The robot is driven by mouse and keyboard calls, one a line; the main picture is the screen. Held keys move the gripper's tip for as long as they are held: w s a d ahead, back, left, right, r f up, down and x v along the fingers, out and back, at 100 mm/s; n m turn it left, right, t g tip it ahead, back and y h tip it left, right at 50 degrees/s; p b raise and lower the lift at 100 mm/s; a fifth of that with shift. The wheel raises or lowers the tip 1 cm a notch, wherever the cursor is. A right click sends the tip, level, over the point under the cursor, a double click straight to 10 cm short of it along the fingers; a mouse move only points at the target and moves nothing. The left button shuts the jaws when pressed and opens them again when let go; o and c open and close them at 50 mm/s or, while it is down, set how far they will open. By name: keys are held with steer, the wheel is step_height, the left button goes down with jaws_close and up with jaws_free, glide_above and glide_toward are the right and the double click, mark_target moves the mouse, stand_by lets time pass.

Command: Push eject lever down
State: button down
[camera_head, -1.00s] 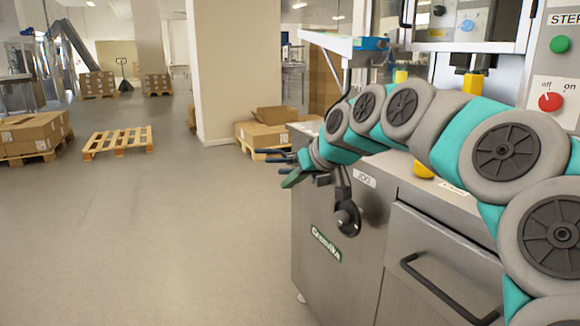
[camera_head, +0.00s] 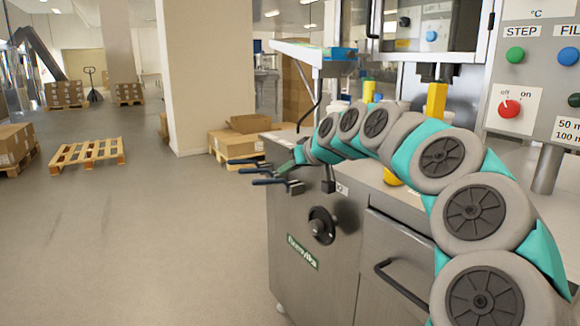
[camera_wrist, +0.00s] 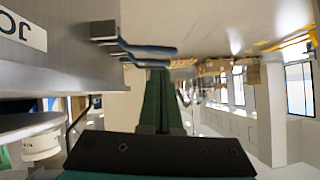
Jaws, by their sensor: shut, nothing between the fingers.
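Two dark levers with blue-grey grips stick out to the left from the machine's side in the head view: an upper one (camera_head: 245,162) and a lower one (camera_head: 272,182). No label shows which is the eject lever. They also show as blue-grey bars (camera_wrist: 148,50) in the wrist view. My gripper (camera_head: 286,167) is at the levers' machine end, with its green fingers closed and nothing between them. In the wrist view the closed fingers (camera_wrist: 158,75) point toward the bars, tips very close beside them. I cannot tell whether they touch.
The steel machine (camera_head: 290,285) stands below and right of the gripper, with a round black knob (camera_head: 320,225) and a drawer handle (camera_head: 408,283). A control panel (camera_head: 540,90) is at the right. Cartons (camera_head: 240,140) and a pallet (camera_head: 88,153) lie behind.

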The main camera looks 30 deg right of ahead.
mark_target(265, 182)
steer(key=p+x, duration=0.1)
steer(key=x, duration=0.9)
steer(key=shift+f, duration=0.1)
